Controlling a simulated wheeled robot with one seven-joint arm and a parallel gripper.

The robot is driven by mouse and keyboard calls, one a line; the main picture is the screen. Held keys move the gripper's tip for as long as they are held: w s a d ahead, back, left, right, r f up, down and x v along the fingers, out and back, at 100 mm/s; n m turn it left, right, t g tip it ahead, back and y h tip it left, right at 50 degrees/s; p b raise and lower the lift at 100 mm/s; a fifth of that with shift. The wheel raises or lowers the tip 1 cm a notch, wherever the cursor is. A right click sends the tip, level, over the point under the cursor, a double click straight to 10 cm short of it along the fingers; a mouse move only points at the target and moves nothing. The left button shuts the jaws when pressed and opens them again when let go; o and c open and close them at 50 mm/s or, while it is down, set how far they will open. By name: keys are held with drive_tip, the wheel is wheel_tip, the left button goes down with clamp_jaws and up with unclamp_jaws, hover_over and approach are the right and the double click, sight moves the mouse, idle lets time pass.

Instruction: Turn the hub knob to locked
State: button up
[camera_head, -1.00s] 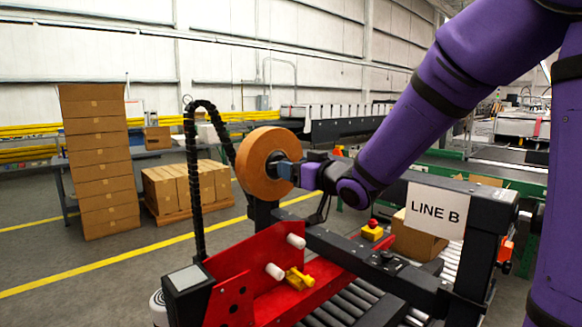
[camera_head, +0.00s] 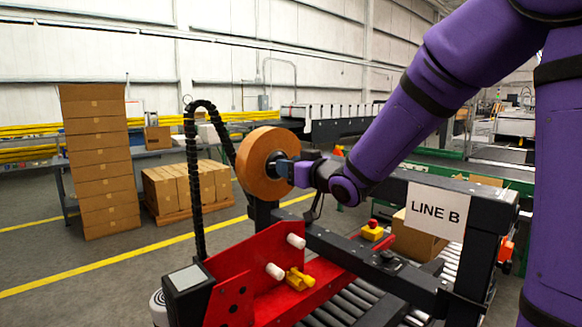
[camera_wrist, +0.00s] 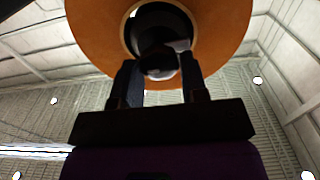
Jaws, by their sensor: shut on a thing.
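The hub knob (camera_wrist: 160,62) is a dark round piece at the centre of an orange-brown tape roll (camera_head: 252,176). The roll stands upright above the red machine, and its rim also shows at the top of the wrist view (camera_wrist: 90,28). My gripper (camera_head: 284,168) reaches the hub from the right. In the wrist view its two fingers (camera_wrist: 160,80) are on either side of the knob and shut on it. The fingers and my arm hide part of the hub in the head view. I cannot read any lock mark on the knob.
A red machine plate (camera_head: 262,268) with white rollers and a yellow handle (camera_head: 298,279) lies below the roll. A black cable chain (camera_head: 194,170) rises at its left.

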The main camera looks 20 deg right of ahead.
drive_tip(key=shift+s+a+f+n, duration=0.1)
drive_tip(key=shift+f+n, duration=0.05)
drive_tip(key=shift+n, duration=4.25)
drive_tip(key=shift+a+f+n, duration=0.1)
drive_tip(key=shift+n, duration=4.3)
drive_tip(key=o, duration=0.9)
